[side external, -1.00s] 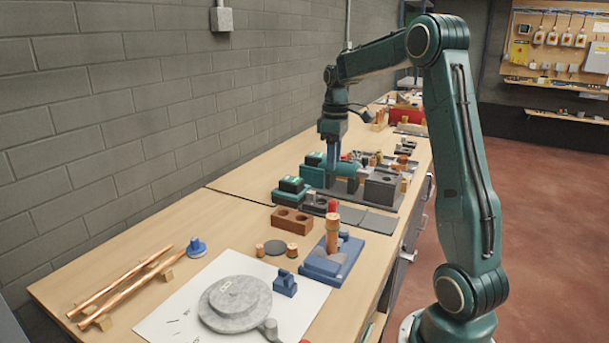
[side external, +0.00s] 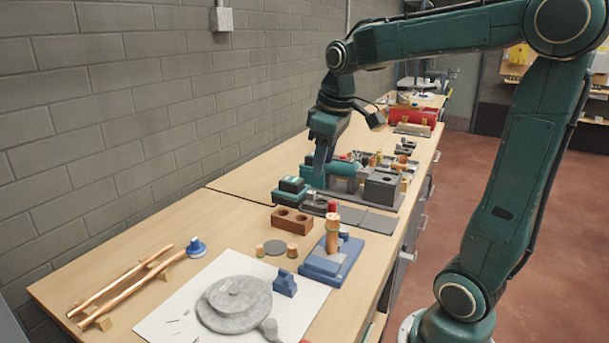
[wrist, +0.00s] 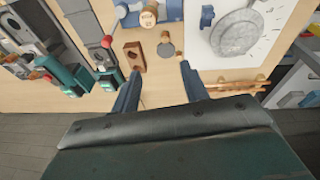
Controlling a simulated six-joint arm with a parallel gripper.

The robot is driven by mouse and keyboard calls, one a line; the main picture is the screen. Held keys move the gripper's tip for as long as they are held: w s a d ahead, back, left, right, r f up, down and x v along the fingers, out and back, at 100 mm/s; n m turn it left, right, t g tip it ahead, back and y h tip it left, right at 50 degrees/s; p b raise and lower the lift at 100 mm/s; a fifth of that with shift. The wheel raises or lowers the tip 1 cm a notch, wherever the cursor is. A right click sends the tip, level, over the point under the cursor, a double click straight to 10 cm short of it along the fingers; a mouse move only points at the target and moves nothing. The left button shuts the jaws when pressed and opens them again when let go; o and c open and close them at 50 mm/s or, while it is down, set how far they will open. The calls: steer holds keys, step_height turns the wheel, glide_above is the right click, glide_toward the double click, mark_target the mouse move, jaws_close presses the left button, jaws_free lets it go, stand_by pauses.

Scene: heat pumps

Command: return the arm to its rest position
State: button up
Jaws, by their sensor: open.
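My gripper (side external: 319,172) is above the workbench (side external: 165,230), tilted, in front of the dark fixture with teal parts in the side external view. In the wrist view my gripper (wrist: 160,70) shows two blue fingers spread apart with nothing between them. Beyond the fingertips lie a brown two-hole block (wrist: 134,57) and small copper pieces. In the side view the fingertips overlap the teal parts, and I cannot tell their exact height.
A blue fixture with a copper cylinder (side external: 333,232), the brown two-hole block (side external: 291,221), a grey round part (side external: 233,304) on a white sheet and copper tubes (side external: 122,282) lie on the near bench. A brick wall (side external: 120,100) runs behind it.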

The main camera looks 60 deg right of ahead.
steer(key=s+a+f+m+t+y, duration=0.1)
steer(key=s+a+f+t, duration=0.1)
steer(key=s+a, duration=1)
steer(key=shift+s+f+t, duration=0.25)
steer(key=shift+f+t, duration=0.1)
steer(key=shift+t, duration=0.25)
